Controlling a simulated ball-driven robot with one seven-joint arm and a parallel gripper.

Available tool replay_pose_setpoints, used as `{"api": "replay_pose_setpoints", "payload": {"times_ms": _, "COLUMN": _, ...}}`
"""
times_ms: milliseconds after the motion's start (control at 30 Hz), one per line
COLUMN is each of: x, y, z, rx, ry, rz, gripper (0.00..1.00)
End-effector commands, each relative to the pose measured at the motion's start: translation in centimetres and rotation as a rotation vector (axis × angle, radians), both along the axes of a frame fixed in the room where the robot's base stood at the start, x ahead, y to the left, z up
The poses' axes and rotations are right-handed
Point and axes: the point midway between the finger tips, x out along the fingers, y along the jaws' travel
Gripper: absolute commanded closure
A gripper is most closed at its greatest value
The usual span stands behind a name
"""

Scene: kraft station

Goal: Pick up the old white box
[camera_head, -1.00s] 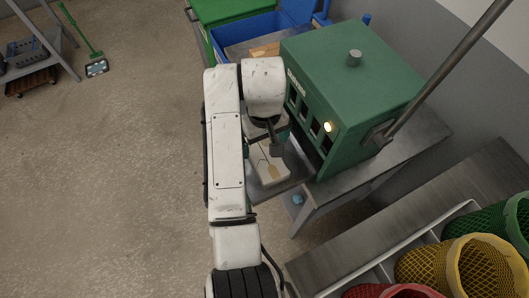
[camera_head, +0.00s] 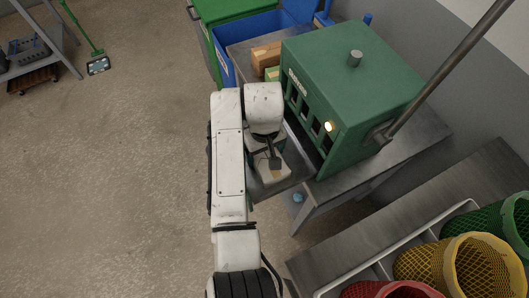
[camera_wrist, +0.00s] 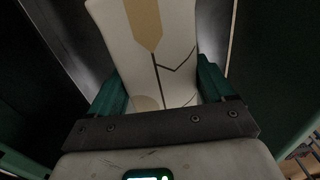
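The old white box (camera_wrist: 160,50) fills the middle of the wrist view. It is off-white with a tan stripe and dark branching lines. In the head view the white box (camera_head: 277,176) shows only in part, under my wrist, on the metal table in front of the green machine. My gripper (camera_wrist: 157,63) has its two green fingers wide apart, one on each side of the box. The fingers are very close to its sides; whether they touch is hard to tell. In the head view my arm hides the fingertips.
The green machine (camera_head: 350,85) stands right beside my wrist on the metal table (camera_head: 375,160). A brown box (camera_head: 265,55) lies behind, near a blue bin (camera_head: 232,45). Yellow (camera_head: 470,262), green and red mesh baskets stand at lower right.

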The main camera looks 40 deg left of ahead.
Motion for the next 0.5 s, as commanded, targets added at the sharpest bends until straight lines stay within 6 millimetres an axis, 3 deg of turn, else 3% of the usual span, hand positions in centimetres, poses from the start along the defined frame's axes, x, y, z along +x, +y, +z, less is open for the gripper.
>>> {"api": "replay_pose_setpoints", "payload": {"times_ms": 333, "x": 0.02, "y": 0.01, "z": 0.05, "rx": 0.001, "ry": 0.0, "rz": 0.0, "gripper": 0.56}}
{"api": "replay_pose_setpoints", "payload": {"times_ms": 500, "x": 0.02, "y": 0.02, "z": 0.09, "rx": 0.001, "ry": 0.0, "rz": 0.0, "gripper": 0.56}}
